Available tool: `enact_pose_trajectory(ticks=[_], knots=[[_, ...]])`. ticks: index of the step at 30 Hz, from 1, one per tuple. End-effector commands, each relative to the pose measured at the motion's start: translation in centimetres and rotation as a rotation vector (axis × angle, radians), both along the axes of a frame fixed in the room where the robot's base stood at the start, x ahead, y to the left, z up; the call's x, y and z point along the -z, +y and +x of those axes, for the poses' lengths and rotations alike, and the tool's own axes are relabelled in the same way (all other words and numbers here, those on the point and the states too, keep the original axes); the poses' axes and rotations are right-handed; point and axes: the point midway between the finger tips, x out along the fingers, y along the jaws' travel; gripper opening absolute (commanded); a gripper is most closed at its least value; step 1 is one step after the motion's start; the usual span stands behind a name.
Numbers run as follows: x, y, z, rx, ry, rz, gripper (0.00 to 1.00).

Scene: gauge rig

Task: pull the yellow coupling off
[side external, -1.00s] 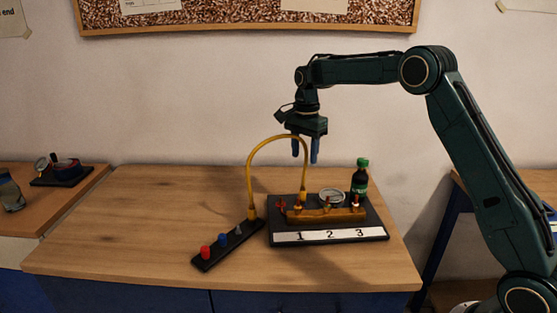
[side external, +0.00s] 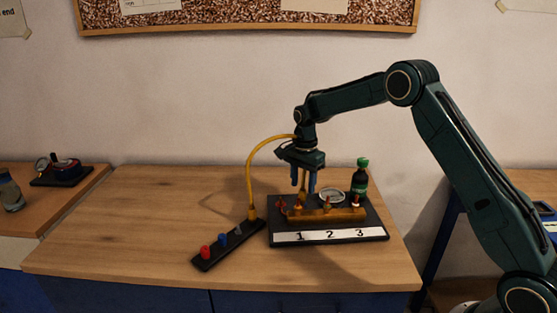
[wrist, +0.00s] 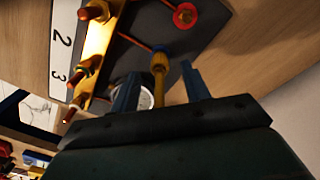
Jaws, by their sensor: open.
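The yellow coupling (wrist: 159,66) is at the end of the yellow hose (side external: 249,175). In the wrist view it stands at a blue-ringed port (wrist: 160,50) on the dark base plate (wrist: 195,45). My gripper (side external: 302,190) points down over the plate, its two blue fingers open. In the wrist view the coupling shows between the fingers (wrist: 160,70), with a gap on each side. I cannot tell whether the fingertips are level with it. In the side view the fingers partly hide the coupling.
The brass manifold (side external: 330,216) with stubs stands behind a label strip numbered 1, 2, 3. A round gauge (side external: 331,195), a red knob (side external: 282,203) and a green-capped dark bottle (side external: 360,180) are close by. A black strip with coloured knobs (side external: 228,244) holds the hose's other end.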

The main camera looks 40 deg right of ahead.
Motion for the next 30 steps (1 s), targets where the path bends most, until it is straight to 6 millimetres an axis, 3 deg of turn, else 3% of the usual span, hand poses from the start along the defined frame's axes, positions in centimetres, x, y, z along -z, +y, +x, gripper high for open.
enact_pose_trajectory(ticks=[9,22,30], knots=[[3.3,0.0,0.0,0.0,0.001,0.0,0.47],[3.9,0.0,0.0,0.0,0.0,0.0,0.47],[3.9,0.0,0.0,0.0,0.0,0.0,0.0]])
